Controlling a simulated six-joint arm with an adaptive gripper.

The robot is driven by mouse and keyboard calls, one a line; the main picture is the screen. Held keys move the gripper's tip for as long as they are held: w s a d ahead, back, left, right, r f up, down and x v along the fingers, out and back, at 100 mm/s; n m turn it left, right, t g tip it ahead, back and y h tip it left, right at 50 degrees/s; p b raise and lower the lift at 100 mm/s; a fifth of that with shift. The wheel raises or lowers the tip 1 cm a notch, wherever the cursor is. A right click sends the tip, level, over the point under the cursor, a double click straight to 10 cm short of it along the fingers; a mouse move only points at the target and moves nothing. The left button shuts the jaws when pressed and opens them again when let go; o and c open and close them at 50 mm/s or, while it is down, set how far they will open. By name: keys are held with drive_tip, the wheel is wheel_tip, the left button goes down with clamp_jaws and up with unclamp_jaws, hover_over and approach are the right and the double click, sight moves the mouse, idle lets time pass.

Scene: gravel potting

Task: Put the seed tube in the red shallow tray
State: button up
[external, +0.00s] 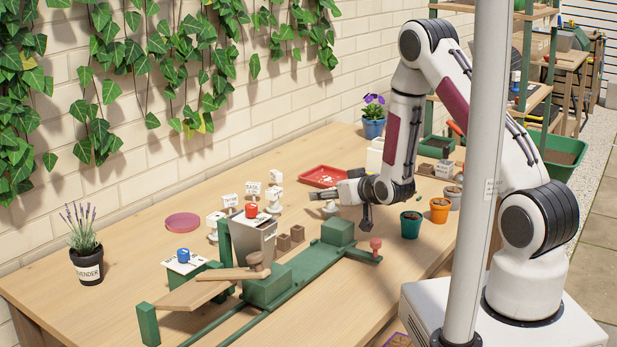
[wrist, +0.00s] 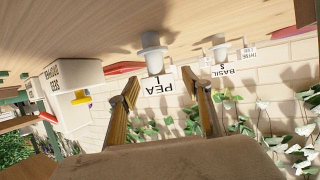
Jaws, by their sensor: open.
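Several white seed tubes with label cards stand on the bench. In the wrist view, a white tube (wrist: 153,50) has a card reading PEA. It lies between and beyond the two fingers of my gripper (wrist: 161,82), which are spread apart with nothing held. In the external view, my gripper (external: 345,190) is low over the bench, and a white tube (external: 329,208) shows partly beneath it. The BASIL tube also shows in the wrist view (wrist: 219,50). The red shallow tray (external: 312,181) lies behind my gripper, near the wall.
A grey box with a red knob (external: 252,245) and a green bench fixture (external: 290,278) stand in front. Teal (external: 410,224) and orange pots (external: 440,210) stand to the right. A pink round dish (external: 183,222) lies left. Bench between dish and lavender pot (external: 88,265) is clear.

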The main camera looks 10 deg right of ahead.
drive_tip(key=c, duration=1.3)
drive_tip(key=shift+r, duration=0.15)
drive_tip(key=shift+c, duration=0.2)
drive_tip(key=shift+r, duration=4.9)
